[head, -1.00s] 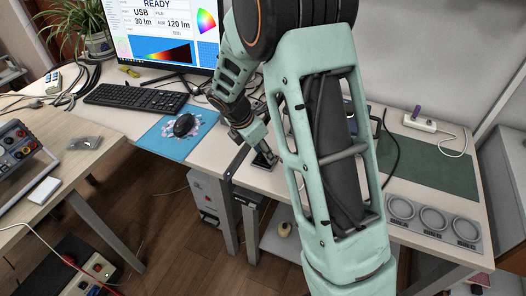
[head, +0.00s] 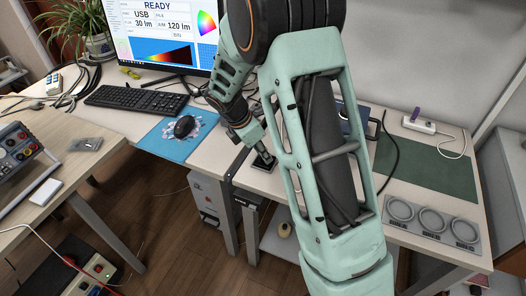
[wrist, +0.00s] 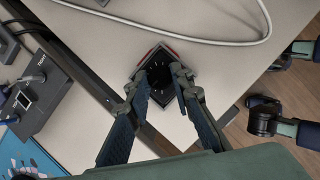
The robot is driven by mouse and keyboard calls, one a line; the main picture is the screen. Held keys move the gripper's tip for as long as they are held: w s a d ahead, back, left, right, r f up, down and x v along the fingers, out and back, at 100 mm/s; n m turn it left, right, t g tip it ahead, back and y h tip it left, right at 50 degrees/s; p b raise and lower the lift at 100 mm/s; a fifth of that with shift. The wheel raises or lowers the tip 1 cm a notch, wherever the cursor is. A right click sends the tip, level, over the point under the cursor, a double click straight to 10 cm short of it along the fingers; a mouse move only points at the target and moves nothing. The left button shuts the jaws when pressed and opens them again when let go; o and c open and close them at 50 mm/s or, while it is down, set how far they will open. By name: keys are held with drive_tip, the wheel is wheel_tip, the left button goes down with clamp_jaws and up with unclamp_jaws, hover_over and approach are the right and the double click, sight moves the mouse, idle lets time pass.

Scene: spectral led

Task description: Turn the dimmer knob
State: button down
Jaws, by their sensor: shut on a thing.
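The dimmer is a small dark square box (head: 263,162) on the light desk, near its front edge. The wrist view shows the box's dark top with pale marks around a round black knob (wrist: 160,76). My gripper (wrist: 160,72) points down at the box, its two fingers on either side of the knob and shut on it. In the head view my gripper (head: 262,153) is small and the knob is hidden behind the fingers.
A blue mouse mat (head: 170,143) with a mouse and a keyboard (head: 136,98) lie left of the box. A monitor (head: 165,35) stands behind. In the wrist view a white cable (wrist: 180,38) curves past the box and a dark device (wrist: 38,95) stands left.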

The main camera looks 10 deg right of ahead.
drive_tip(key=m+g+p, duration=0.1)
drive_tip(key=m, duration=0.1)
drive_tip(key=m+g+p, duration=0.1)
drive_tip(key=m, duration=0.2)
drive_tip(key=shift+w+r, duration=0.1)
drive_tip(key=shift+w, duration=0.1)
drive_tip(key=m+g+p, duration=0.1)
drive_tip(key=m, duration=0.2)
drive_tip(key=m+g, duration=0.1)
drive_tip(key=m, duration=0.1)
drive_tip(key=shift+w+m+p, duration=0.15)
drive_tip(key=shift+m+p, duration=0.25)
drive_tip(key=m+y, duration=0.1)
drive_tip(key=m, duration=0.1)
drive_tip(key=m+g+y, duration=0.1)
drive_tip(key=m, duration=0.2)
drive_tip(key=shift+w+d, duration=0.15)
drive_tip(key=shift+d, duration=0.05)
drive_tip(key=m+y, duration=0.1)
drive_tip(key=m, duration=0.1)
drive_tip(key=m+g, duration=0.1)
drive_tip(key=m, duration=0.2)
drive_tip(key=shift+d+y+p, duration=0.15)
drive_tip(key=shift+y+p, duration=0.2)
drive_tip(key=shift+y, duration=0.05)
drive_tip(key=c, duration=1.7)
unclamp_jaws()
drive_tip(key=v, duration=1.1)
drive_tip(key=shift+w+r, duration=0.25)
drive_tip(key=shift+r, duration=0.1)
